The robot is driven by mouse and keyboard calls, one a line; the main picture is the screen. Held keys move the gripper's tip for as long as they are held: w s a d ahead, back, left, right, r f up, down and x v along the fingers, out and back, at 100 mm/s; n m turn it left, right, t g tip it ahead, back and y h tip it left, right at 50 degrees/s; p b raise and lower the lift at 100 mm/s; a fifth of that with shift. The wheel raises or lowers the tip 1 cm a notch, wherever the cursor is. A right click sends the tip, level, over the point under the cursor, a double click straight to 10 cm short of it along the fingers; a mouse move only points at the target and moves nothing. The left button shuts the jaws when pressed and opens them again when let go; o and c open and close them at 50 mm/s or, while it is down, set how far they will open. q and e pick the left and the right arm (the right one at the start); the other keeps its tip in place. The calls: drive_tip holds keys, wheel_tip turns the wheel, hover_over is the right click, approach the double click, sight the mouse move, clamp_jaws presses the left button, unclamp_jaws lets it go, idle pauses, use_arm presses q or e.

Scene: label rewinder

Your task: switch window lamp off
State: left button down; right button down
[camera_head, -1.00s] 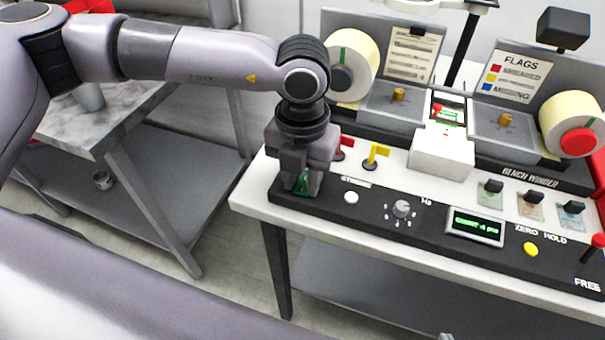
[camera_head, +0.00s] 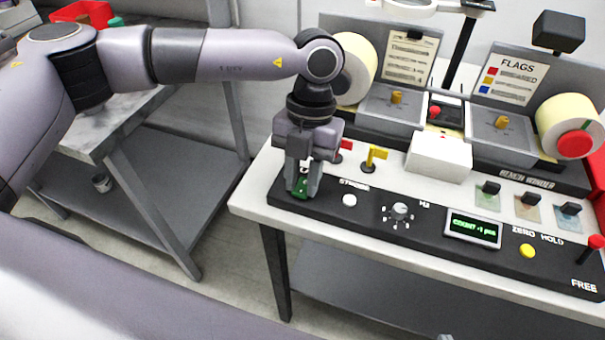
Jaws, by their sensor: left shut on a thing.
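My left gripper (camera_head: 303,188) points down at the left end of the black control panel (camera_head: 330,199), shut on a small green piece (camera_head: 301,186). The fingers hide most of this piece, so I cannot tell its shape or setting. A white button (camera_head: 349,200) with a label reading like "STROBE" lies just right of the gripper. The small window area (camera_head: 446,110) between the two label rolls looks dark, with a red spot in it. My right gripper is not in view.
A dial (camera_head: 399,211), a green-lit display (camera_head: 473,228) and a yellow button (camera_head: 527,250) continue rightward. A grey side table (camera_head: 170,170) stands left, across a floor gap.

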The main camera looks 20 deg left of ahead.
sight(306, 181)
use_arm(q)
drive_tip(key=c, duration=0.9)
unclamp_jaws()
drive_tip(key=shift+b+v, duration=0.55)
drive_tip(key=shift+v, duration=3.1)
drive_tip(key=shift+s+f, duration=0.1)
